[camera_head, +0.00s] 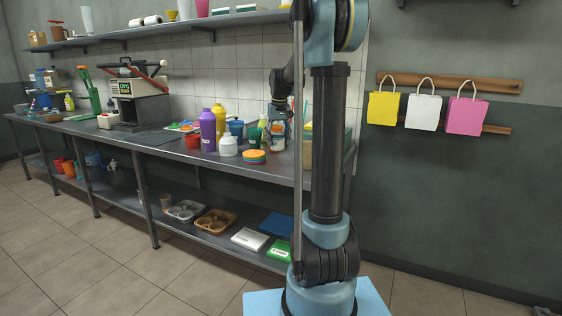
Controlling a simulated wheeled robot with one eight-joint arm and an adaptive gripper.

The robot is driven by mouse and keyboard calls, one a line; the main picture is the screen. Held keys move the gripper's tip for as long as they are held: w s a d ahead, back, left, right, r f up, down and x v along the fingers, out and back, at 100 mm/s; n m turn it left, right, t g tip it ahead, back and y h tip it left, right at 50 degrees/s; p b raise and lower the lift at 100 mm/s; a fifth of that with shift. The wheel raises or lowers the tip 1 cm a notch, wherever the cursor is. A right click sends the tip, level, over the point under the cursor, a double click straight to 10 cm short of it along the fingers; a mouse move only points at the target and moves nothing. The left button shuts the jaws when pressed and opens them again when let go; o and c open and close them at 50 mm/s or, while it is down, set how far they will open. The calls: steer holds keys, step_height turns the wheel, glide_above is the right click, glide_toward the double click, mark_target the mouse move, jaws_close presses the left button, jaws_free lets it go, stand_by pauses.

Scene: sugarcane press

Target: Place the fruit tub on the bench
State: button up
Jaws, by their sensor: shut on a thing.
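My gripper (279,106) is over the right part of the steel bench (165,148), partly hidden beside my upright arm. It is shut on the fruit tub (277,133), a small container with orange and blue-grey colours. The tub is at about the height of the bottles on the bench. I cannot tell from this view whether its base touches the bench top.
A purple bottle (208,130), a white jar (228,146), a blue cup (236,131) and an orange-topped sponge stack (254,156) crowd the bench left of the tub. The press (137,93) stands further left. Bags (467,115) hang on the right wall.

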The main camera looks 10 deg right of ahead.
steer(key=shift+f, duration=3.85)
steer(key=o, duration=1.2)
steer(key=shift+o, duration=0.2)
